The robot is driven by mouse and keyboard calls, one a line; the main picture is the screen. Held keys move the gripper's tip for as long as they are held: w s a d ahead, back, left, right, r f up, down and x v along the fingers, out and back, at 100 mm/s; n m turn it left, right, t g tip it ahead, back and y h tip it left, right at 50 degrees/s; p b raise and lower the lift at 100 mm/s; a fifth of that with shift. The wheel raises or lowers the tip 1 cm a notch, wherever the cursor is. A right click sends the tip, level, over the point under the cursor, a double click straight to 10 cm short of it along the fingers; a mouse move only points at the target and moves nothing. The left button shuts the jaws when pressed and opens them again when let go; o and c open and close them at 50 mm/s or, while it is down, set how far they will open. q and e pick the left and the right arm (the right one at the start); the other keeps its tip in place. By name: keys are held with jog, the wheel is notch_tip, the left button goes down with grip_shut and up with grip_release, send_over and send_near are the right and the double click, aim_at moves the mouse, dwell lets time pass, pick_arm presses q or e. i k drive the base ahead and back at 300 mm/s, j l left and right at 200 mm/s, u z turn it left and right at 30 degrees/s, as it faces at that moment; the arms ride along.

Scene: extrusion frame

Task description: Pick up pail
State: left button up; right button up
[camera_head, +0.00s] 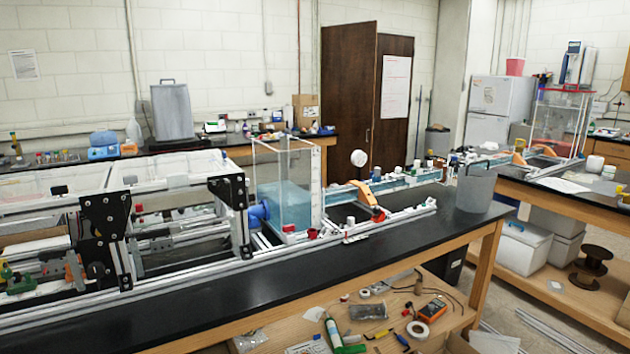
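A grey, cylindrical pail (475,190) stands upright near the right end of the black-topped bench (400,250). Its open rim faces up. Neither of my grippers shows in the head view, and nothing is seen touching the pail.
A metal extrusion frame (118,230) and a clear water tank (285,195) fill the bench's left and middle. The bench's front strip is clear. A lower wooden shelf (310,300) holds tools. Another bench (570,195) stands at the right, across a gap. A grey container (172,112) stands behind.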

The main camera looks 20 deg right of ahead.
aim_at(475, 186)
jog(key=z, duration=1.7)
